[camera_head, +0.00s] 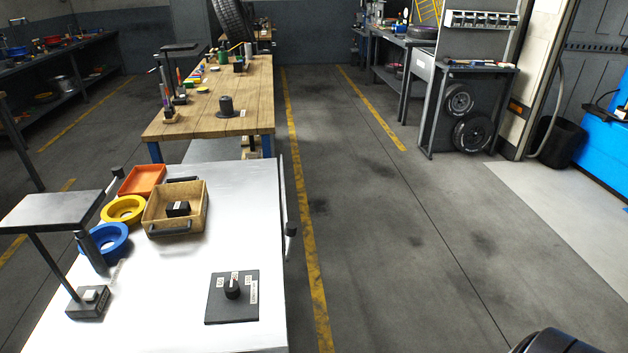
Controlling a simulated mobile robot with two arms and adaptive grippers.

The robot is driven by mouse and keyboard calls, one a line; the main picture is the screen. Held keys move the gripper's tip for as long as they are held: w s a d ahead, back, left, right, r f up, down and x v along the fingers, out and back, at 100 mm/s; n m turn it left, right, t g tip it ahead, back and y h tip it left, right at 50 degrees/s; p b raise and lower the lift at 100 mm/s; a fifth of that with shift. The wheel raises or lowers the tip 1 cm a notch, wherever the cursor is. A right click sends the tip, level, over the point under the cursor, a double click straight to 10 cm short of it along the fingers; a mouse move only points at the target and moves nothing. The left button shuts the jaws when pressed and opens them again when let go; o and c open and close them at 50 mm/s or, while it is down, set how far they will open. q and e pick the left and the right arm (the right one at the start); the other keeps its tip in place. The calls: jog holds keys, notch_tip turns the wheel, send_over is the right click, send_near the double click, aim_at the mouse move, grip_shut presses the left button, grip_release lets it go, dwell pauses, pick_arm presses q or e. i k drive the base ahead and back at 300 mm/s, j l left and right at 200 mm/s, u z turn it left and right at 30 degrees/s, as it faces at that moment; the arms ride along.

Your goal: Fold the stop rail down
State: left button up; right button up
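A silver metal-topped table (180,290) stands at the lower left. A thin pale bar (285,190) runs along its right edge, with a dark knob (291,229) at its near end. This may be the stop rail, but I cannot tell for sure, nor whether it is up or folded. A dark plate with a black rotary knob (232,288) and small labels lies near the table's front right.
On the table are a wooden box (153,226), an orange tray (142,180), a yellow ring dish (124,209), a blue ring dish (104,242) and a black stand (52,211). A wooden workbench (205,125) stands behind. The floor (400,260) to the right is clear.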

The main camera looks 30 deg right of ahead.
aim_at(289, 229)
jog(key=i+j+z, duration=0.15)
jog(key=j+z, duration=0.3)
jog(key=i+j+z, duration=0.1)
jog(key=j+z, duration=0.85)
jog(key=j+u, duration=0.4)
jog(key=l, duration=0.1)
